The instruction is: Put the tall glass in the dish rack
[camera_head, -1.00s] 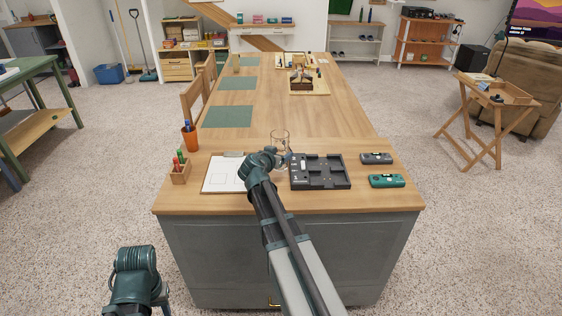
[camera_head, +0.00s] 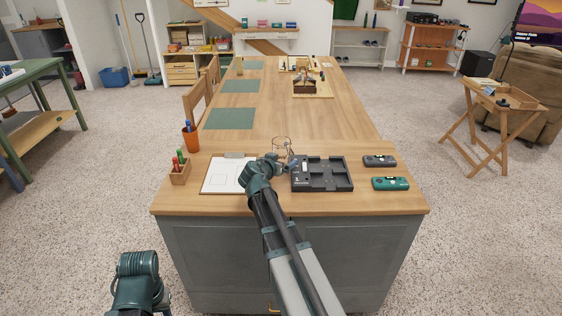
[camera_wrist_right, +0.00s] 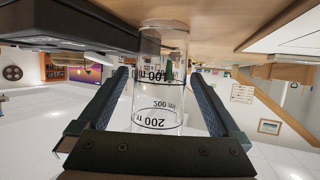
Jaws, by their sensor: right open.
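The tall glass (camera_head: 282,144) is clear, with a printed 200 ml scale. It is near the front of the wooden table, just behind the dark tray and my right gripper (camera_head: 284,160). In the right wrist view, the glass (camera_wrist_right: 160,95) is between the two fingers of that gripper (camera_wrist_right: 160,78), which is open, with a finger on either side. I cannot tell whether either finger touches it. That view is upside down, and the glass's base is at or close to the tabletop. I see no dish rack. Only my left arm shows, not its gripper.
The dark slotted tray (camera_head: 343,184) is right of my right gripper, with two small devices (camera_head: 380,161) (camera_head: 390,184) beyond it. A clipboard (camera_head: 222,177), a pen box (camera_head: 180,171) and an orange cup (camera_head: 190,138) are left.

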